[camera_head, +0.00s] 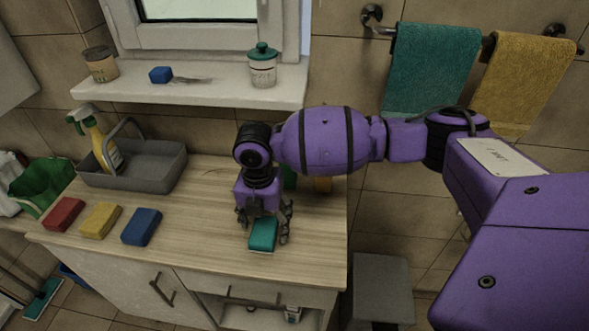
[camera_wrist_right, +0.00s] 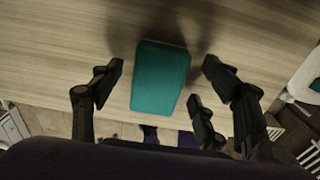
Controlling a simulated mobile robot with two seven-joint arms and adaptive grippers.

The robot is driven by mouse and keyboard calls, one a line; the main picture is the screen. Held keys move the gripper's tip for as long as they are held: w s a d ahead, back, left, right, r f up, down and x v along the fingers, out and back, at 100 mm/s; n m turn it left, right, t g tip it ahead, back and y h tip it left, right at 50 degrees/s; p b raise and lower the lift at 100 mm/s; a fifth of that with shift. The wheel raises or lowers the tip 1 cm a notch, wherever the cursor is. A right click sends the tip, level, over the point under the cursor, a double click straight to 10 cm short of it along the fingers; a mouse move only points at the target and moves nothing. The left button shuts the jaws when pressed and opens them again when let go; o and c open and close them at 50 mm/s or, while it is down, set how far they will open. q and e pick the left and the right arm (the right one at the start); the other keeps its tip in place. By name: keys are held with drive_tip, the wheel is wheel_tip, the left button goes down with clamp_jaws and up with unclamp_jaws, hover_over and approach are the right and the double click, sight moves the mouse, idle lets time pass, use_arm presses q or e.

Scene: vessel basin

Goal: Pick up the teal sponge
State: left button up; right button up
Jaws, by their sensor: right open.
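The teal sponge (camera_head: 263,235) lies on the wooden countertop near its front edge. My right gripper (camera_head: 266,226) points down over it, with its fingers on either side. In the right wrist view the teal sponge (camera_wrist_right: 160,78) sits between the spread fingers of the right gripper (camera_wrist_right: 162,88). The fingers are open, with a gap between them and the sponge on both sides. My left gripper does not show in either view.
Red (camera_head: 64,214), yellow (camera_head: 101,220) and blue (camera_head: 142,227) sponges lie in a row to the left. A grey caddy (camera_head: 160,172) with a spray bottle (camera_head: 104,148) stands behind them. Items behind my right arm are partly hidden. The counter between the blue sponge and my gripper is clear.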

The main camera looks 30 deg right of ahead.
drive_tip(key=shift+f, duration=0.75)
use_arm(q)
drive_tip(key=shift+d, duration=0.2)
use_arm(e)
drive_tip(key=shift+r, duration=0.1)
drive_tip(key=c, duration=1)
